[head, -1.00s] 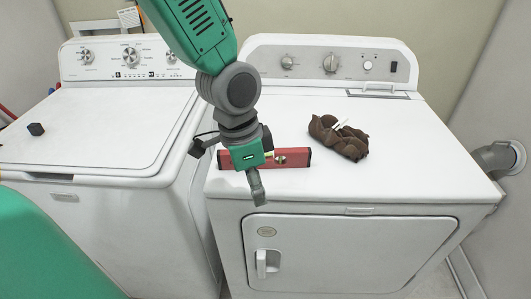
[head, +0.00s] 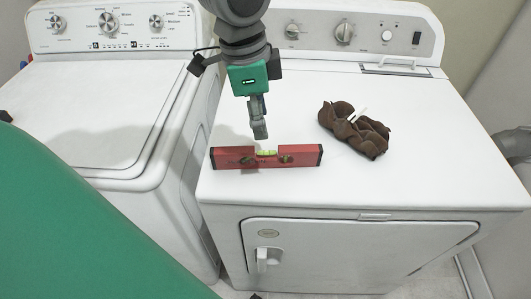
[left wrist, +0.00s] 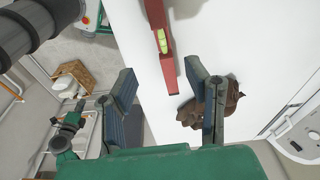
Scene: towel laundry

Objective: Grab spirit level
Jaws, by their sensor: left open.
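A red spirit level (head: 228,158) with a yellow-green vial lies on the front left of the white dryer top. It also shows in the left wrist view (left wrist: 157,14), running from the top edge down between my fingers. My left gripper (head: 259,131) is just above and behind the level's middle in the head view, apart from it. In the left wrist view my left gripper (left wrist: 163,85) has its two fingers spread, with nothing held between them. My right gripper is not in view.
A crumpled brown cloth (head: 352,130) lies on the dryer top (head: 430,165), right of the level. A white washer (head: 100,115) stands at the left, with a narrow gap between. The dryer's front edge is close to the level. A control panel (head: 370,35) rises behind.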

